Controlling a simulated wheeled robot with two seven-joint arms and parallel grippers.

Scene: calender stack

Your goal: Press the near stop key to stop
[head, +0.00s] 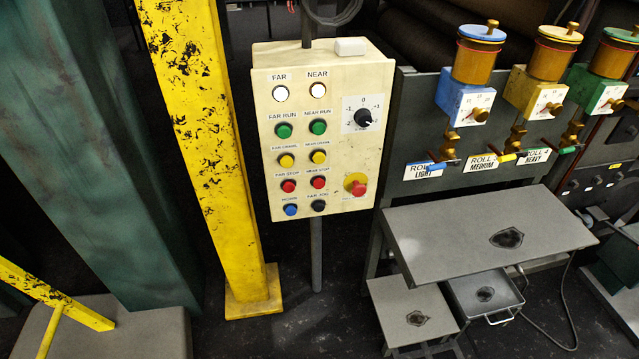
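The cream control box (325,205) stands on a grey post in the middle of the head view. The near stop key (319,182) is a red round button in its right button column, under a label reading NEAR STOP. A matching red far stop key (288,186) sits to its left. Green run keys, such as the near run key (318,127), and yellow crawl keys are above; a blue key (291,210) and a black key (318,206) are below. Both lamps, far (281,94) and near (318,90), look white. Neither gripper is in view.
A red mushroom button (358,188) on a yellow plate and a black dial (363,117) share the panel. A yellow scuffed post (210,150) stands close on the left. Grey metal tables (450,225) and coloured oiler units (463,100) are on the right. The space before the panel looks clear.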

